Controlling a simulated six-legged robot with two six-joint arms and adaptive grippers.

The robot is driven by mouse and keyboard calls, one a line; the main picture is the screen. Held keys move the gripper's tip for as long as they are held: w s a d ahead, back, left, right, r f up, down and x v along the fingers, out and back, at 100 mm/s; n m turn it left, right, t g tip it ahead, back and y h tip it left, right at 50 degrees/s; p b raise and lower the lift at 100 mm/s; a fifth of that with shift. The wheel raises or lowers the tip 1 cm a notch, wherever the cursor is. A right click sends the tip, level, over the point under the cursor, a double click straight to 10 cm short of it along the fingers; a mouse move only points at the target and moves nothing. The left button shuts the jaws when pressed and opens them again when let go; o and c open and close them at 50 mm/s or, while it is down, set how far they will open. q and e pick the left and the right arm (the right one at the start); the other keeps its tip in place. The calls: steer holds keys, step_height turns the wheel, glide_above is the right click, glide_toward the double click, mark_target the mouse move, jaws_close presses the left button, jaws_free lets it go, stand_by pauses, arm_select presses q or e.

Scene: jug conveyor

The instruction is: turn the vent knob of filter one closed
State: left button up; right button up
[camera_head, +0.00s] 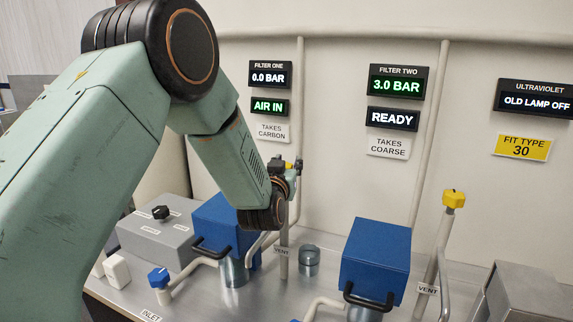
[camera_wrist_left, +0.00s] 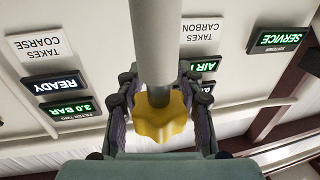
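The yellow vent knob of filter one (camera_wrist_left: 160,122) sits on top of a pale upright vent pipe (camera_wrist_left: 157,40). In the left wrist view, which is upside down, the fingers of my left gripper (camera_wrist_left: 160,100) flank the knob and appear to press on both sides. In the head view my left gripper (camera_head: 288,168) is at the top of the filter one pipe and covers most of the knob. The filter one displays (camera_head: 269,76) read 0.0 BAR and AIR IN. My right gripper is not in view.
Filter two's yellow vent knob (camera_head: 454,198) stands to the right. Blue filter boxes (camera_head: 376,258) with black handles, a blue inlet knob (camera_head: 158,277) and a grey box with a black knob (camera_head: 160,213) are on the metal bench. A small jar (camera_head: 309,262) stands behind.

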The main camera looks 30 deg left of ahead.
arm_select(q)
steer(key=shift+d, duration=0.1)
steer(key=shift+c, duration=1.4)
steer(key=shift+w+f, duration=0.1)
steer(key=shift+f, duration=0.1)
jaws_close()
steer(key=shift+f+m+h, duration=0.1)
steer(key=shift+m+h, duration=0.2)
steer(key=shift+h, duration=0.2)
steer(key=shift+s+d+m+g+h, duration=0.15)
steer(key=shift+d+m+h, duration=0.2)
steer(key=shift+m+h, duration=1)
steer(key=shift+d+m+g+h, duration=0.1)
steer(key=shift+d+m+h, duration=0.5)
steer(key=shift+h, duration=1.3)
steer(key=shift+s+d+m+g+h, duration=0.1)
steer(key=shift+d+m+g+h, duration=0.05)
steer(key=shift+m+h, duration=1.3)
steer(key=shift+d+h, duration=0.1)
steer(key=shift+h, duration=0.5)
